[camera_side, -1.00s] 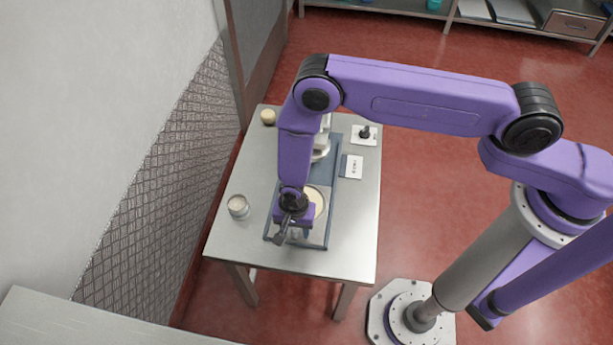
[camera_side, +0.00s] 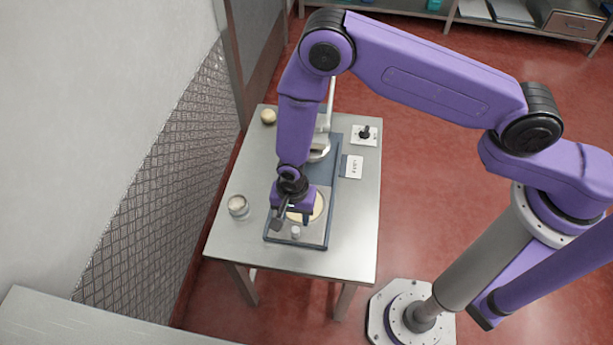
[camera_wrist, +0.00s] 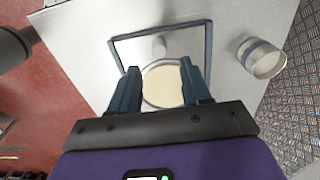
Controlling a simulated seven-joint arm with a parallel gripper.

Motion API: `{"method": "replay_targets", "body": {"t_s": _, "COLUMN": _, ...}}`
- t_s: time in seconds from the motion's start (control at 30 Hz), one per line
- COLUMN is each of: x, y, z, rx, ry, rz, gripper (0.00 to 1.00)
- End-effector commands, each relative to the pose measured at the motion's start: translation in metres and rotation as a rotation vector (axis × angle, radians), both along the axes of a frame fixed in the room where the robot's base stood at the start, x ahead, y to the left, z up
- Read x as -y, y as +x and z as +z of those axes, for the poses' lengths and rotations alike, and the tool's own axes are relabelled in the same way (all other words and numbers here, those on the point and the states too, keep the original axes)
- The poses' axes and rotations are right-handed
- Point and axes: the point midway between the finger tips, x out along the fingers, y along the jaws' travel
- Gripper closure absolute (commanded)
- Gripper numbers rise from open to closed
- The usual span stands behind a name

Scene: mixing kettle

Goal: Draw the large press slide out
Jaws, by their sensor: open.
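The large press slide is a flat grey plate (camera_side: 314,232) in a blue frame on the table. A small pale knob (camera_side: 295,232) stands near its front end, and a round cream disc (camera_side: 319,206) lies behind the knob. The wrist view shows the plate (camera_wrist: 185,47), the knob (camera_wrist: 159,46) and the disc (camera_wrist: 161,85) between my fingers. My gripper (camera_side: 281,222) is open and empty above the slide, just behind the knob; its fingers (camera_wrist: 159,80) look apart from the knob. My arm partly hides the disc and the press body (camera_side: 319,150).
A jar (camera_side: 238,206) stands left of the slide; the wrist view shows it at right (camera_wrist: 261,58). A round pale item (camera_side: 268,117) sits at the back left. A white plate with a black knob (camera_side: 365,133) and a label card (camera_side: 354,167) lie right. The front table edge is clear.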

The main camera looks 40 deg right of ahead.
Motion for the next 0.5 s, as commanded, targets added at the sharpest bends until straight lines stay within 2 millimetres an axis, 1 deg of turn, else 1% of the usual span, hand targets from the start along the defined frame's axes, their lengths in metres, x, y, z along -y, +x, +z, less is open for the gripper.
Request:
{"method": "replay_targets", "body": {"t_s": 0.1, "x": 0.0, "y": 0.0, "z": 0.011, "rx": 0.001, "ry": 0.001, "rz": 0.0, "gripper": 0.52}}
{"method": "replay_targets", "body": {"t_s": 0.5, "x": 0.0, "y": 0.0, "z": 0.045, "rx": 0.001, "ry": 0.001, "rz": 0.0, "gripper": 0.52}}
